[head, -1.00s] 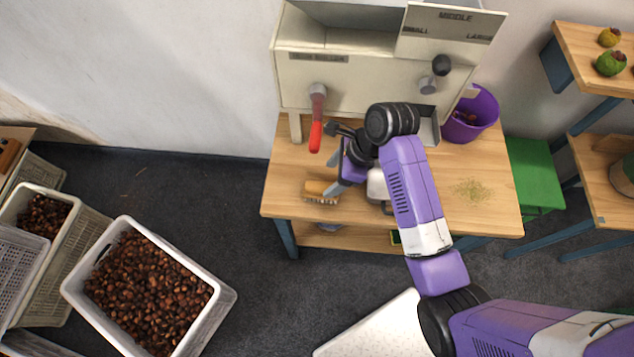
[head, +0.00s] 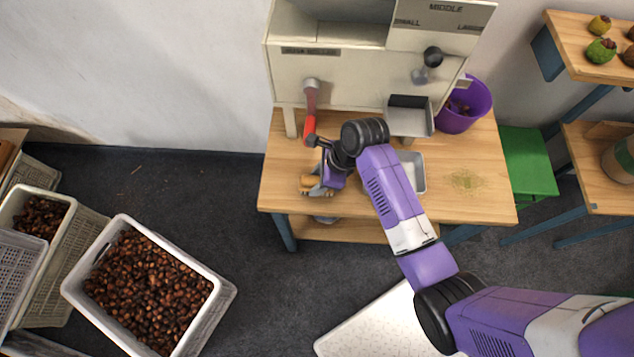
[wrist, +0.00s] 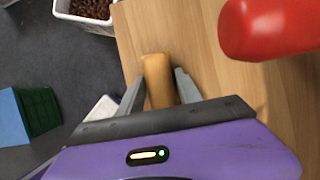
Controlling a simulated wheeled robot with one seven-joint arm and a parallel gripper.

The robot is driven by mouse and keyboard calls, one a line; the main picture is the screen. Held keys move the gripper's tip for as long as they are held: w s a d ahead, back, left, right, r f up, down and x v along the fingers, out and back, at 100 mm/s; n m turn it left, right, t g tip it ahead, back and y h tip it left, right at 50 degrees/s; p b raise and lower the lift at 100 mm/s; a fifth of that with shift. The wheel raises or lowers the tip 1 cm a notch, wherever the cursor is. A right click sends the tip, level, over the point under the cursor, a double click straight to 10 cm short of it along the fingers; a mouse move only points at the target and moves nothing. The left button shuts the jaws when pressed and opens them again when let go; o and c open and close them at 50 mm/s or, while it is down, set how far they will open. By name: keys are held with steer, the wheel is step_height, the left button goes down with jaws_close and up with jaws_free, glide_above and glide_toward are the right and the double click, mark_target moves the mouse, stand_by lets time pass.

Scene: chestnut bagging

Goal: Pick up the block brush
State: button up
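The block brush (head: 306,185) has a tan wooden block and lies near the front left edge of the wooden table. In the head view my gripper (head: 318,186) is down at the brush and covers part of it. In the wrist view the wooden block (wrist: 157,78) lies between the two grey fingers of my gripper (wrist: 160,80). The fingers stand apart on either side of the block, with a narrow gap showing at the left finger. The bristles are hidden in the wrist view.
A machine with a red-handled lever (head: 310,128) stands behind my gripper; its red grip (wrist: 268,28) is close in the wrist view. A metal tray (head: 412,172) and a purple bucket (head: 462,106) are to the right. A chestnut crate (head: 221,299) stands on the floor left.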

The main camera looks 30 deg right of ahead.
mark_target(317, 179)
jaws_close()
step_height(317, 179, up, 20)
steer(key=p, duration=0.2)
stand_by(0.5)
